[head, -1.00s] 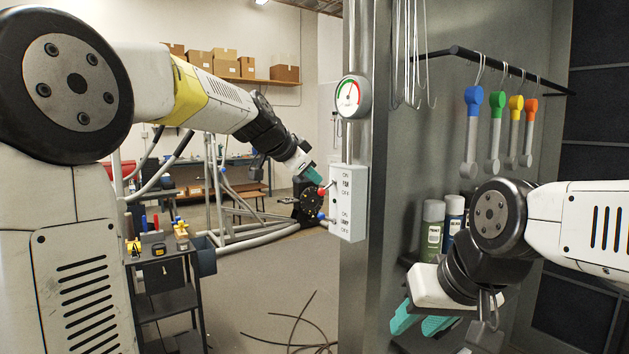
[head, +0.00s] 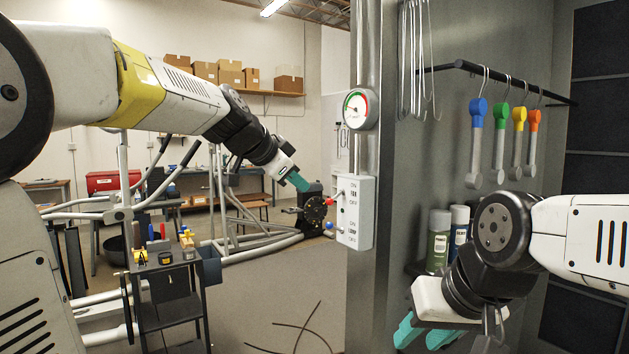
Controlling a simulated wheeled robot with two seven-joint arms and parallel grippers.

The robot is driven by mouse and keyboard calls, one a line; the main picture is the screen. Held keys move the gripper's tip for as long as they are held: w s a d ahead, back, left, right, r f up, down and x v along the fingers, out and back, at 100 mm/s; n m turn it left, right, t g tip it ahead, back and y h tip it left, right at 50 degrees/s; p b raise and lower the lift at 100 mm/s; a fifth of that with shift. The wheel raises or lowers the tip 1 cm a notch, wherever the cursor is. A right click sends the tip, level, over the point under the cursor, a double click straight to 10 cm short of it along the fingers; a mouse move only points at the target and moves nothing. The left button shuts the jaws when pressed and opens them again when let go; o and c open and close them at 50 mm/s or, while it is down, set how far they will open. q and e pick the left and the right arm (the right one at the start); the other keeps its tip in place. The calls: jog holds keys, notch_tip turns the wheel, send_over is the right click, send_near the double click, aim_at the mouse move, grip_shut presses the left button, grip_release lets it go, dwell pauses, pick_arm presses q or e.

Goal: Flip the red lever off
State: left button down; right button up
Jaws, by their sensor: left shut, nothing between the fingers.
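A white switch box (head: 355,212) is fixed to the metal column, with ON and OFF labels on its front. The red lever (head: 329,201) sticks out to the left from its upper half. Its red knob sits lower than the base of its stalk, toward the lower label. The blue lever (head: 329,226) below it angles slightly up. My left gripper (head: 304,187) is shut and empty, its teal fingertips just left of and above the red knob, apart from it in the picture. My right gripper (head: 420,335) is open and empty at the lower right, far from the box.
A round gauge (head: 360,108) is mounted above the box. Coloured wrenches (head: 477,145) hang from a rail at right. Spray cans (head: 438,245) stand behind my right arm. A tool cart (head: 168,290) stands at lower left. Cables (head: 300,330) lie on the floor.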

pick_arm(q)
jog(key=shift+s+a+f, duration=0.1)
jog(key=shift+s+a, duration=0.4)
jog(key=shift+s, duration=0.2)
jog(key=shift+s+a+f, duration=0.1)
jog(key=shift+s+a, duration=0.4)
jog(key=shift+s, duration=0.2)
jog(key=s+a+f+n+g+y, duration=0.1)
jog(key=s+a+f+n+y, duration=0.1)
jog(key=s+f+n, duration=0.4)
jog(key=s+a+f+n+g+y, duration=0.1)
jog(key=s+a+f+n, duration=0.3)
jog(key=s+f, duration=0.9)
jog(key=s+n+g, duration=0.1)
jog(key=s+n, duration=0.1)
jog(key=s, duration=0.1)
jog(key=shift+s+y, duration=0.4)
jog(key=shift+r, duration=0.1)
pick_arm(e)
jog(key=shift+c, duration=0.5)
